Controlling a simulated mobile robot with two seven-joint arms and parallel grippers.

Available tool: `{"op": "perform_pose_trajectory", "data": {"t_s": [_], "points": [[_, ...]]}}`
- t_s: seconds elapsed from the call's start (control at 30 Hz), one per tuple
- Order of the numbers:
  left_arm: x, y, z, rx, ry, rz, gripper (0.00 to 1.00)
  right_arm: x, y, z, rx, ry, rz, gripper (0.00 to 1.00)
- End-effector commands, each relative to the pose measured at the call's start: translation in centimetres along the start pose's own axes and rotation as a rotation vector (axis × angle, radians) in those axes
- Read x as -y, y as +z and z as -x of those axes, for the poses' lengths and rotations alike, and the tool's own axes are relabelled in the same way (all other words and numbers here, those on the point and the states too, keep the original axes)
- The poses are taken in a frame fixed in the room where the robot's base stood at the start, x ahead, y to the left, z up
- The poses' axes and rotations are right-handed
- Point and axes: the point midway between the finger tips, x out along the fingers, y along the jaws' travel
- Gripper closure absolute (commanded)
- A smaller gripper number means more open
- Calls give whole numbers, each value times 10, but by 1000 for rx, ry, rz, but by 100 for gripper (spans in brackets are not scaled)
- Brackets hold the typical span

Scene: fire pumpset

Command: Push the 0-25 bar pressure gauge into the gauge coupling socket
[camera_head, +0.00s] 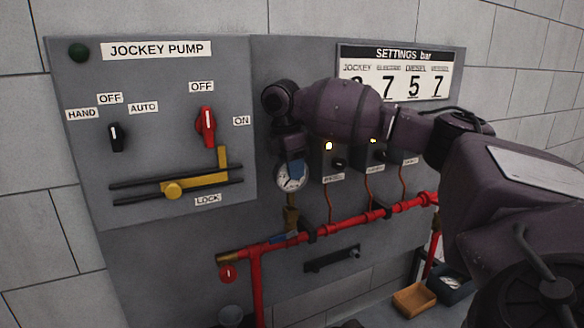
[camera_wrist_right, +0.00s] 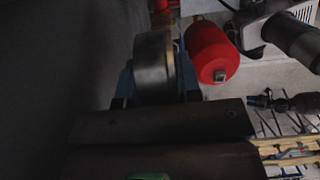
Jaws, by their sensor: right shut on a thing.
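The pressure gauge (camera_head: 292,178) has a round white dial and hangs upright in front of the grey panel. My right gripper (camera_head: 291,160) comes from above and is shut on the gauge's case. In the right wrist view the gauge's metal rim (camera_wrist_right: 153,68) sits between the blue fingers of the right gripper (camera_wrist_right: 155,85). Directly below the gauge is the brass gauge coupling socket (camera_head: 291,215), rising from the red pipe. Whether the gauge's stem is inside the socket or just above it is too small to tell. My left gripper is out of view.
The red pipe (camera_head: 335,226) runs along the panel, with thin copper lines rising to small boxes (camera_head: 333,160). A jockey pump panel (camera_head: 150,130) with switches is at left. An orange tray (camera_head: 414,299) and a dark bin (camera_head: 451,286) stand lower right.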

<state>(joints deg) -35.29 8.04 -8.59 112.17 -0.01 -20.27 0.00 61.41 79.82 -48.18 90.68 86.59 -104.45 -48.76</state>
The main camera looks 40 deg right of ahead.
Motion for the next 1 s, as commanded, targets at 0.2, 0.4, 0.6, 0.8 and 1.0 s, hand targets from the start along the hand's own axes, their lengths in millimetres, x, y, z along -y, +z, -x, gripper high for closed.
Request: {"op": "perform_pose_trajectory", "data": {"t_s": [0.2, 0.4, 0.6, 0.8, 1.0], "points": [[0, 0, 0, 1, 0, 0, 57, 0, 0, 1, -1, 1, 0, 98], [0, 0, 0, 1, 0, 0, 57, 0, 0, 0, -1, 1, -1, 98], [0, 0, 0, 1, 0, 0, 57, 0, 0, 0, -1, 1, -1, 98], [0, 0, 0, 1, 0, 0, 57, 0, 0, -3, -1, 0, 0, 98], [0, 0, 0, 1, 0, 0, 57, 0, -1, -7, -1, 1, 0, 98]]}}
